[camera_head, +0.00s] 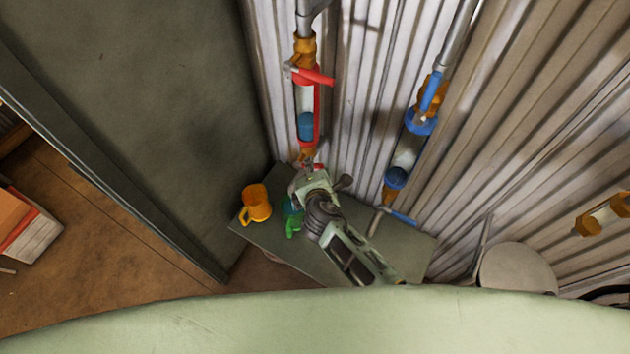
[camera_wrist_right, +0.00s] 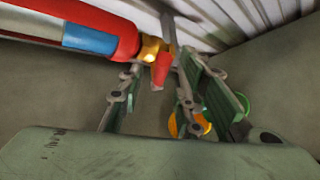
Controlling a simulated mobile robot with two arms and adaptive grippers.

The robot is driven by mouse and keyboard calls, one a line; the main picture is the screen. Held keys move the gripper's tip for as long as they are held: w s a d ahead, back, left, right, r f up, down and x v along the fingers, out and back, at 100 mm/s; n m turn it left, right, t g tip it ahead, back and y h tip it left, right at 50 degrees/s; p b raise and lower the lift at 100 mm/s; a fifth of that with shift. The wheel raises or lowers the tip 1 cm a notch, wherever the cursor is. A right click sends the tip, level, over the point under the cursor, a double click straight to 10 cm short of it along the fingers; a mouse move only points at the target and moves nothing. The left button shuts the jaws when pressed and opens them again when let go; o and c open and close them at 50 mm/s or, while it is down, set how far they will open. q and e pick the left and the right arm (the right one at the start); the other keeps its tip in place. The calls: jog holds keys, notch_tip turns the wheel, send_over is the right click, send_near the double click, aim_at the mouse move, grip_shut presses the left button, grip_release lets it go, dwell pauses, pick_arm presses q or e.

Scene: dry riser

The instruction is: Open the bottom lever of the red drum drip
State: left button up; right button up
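The red drum drip (camera_head: 317,115) hangs on the corrugated wall, a clear tube with blue inside and red side bars. Its top red lever (camera_head: 318,77) sticks out to the right. Its bottom red lever (camera_wrist_right: 161,69) shows in the right wrist view below the brass valve (camera_wrist_right: 151,50); in the head view it is mostly hidden by my gripper. My right gripper (camera_wrist_right: 160,74) is open, with the bottom lever between or just beyond its fingertips. There are gaps beside the lever; I cannot tell whether a finger touches it. My left gripper is not in view.
A table (camera_head: 275,245) stands below with an orange mug (camera_head: 257,204) and a green mug (camera_head: 293,225), partly hidden by my right arm. A blue drip (camera_head: 408,150) with blue levers hangs to the right. A large dark panel (camera_head: 140,110) stands at the left.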

jog(key=v, duration=0.9)
jog(key=shift+w+a, duration=0.1)
jog(key=shift+c, duration=0.6)
